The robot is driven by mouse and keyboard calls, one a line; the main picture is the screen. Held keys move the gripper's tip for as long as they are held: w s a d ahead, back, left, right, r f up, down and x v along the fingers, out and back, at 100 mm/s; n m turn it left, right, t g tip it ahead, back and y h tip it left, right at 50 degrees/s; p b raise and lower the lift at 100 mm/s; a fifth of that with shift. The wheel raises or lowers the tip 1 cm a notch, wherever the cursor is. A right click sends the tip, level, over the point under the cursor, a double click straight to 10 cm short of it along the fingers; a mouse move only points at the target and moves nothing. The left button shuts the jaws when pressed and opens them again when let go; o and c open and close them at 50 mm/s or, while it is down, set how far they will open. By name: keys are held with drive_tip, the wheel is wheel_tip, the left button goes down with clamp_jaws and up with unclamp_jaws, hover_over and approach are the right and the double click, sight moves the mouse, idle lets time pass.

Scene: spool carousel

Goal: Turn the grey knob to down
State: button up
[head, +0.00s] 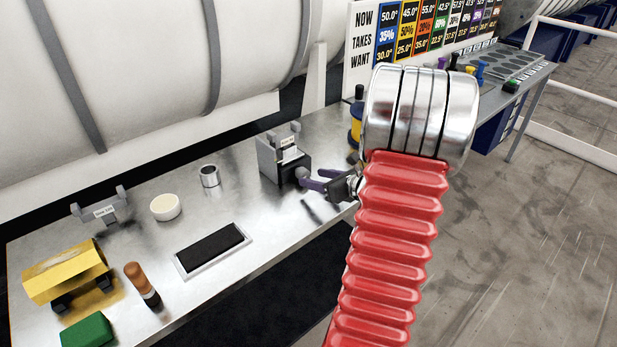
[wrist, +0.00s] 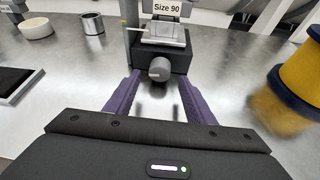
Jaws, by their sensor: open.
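The grey knob (wrist: 160,69) sticks out from the front of a dark block on a grey stand (head: 268,160) labelled "Size 90". The stand also shows in the wrist view (wrist: 175,58). My gripper (wrist: 160,85) is open, its purple fingers pointing at the block, one on each side of the knob with a gap to both.
A yellow and dark spool (wrist: 298,85) stands to the right of my gripper. A white bowl (head: 165,208), a metal cup (head: 209,176) and a black-topped tray (head: 213,250) are on the bench to the left. The steel surface around the stand is mostly clear.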

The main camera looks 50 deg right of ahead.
sight(306, 176)
drive_tip(key=shift+x, duration=1.95)
drive_tip(key=shift+c, duration=0.2)
drive_tip(key=c, duration=1)
drive_tip(key=shift+n, duration=0.3)
drive_tip(key=shift+a+n+h, duration=0.1)
drive_tip(key=shift+n+h, duration=0.6)
drive_tip(key=o, duration=1)
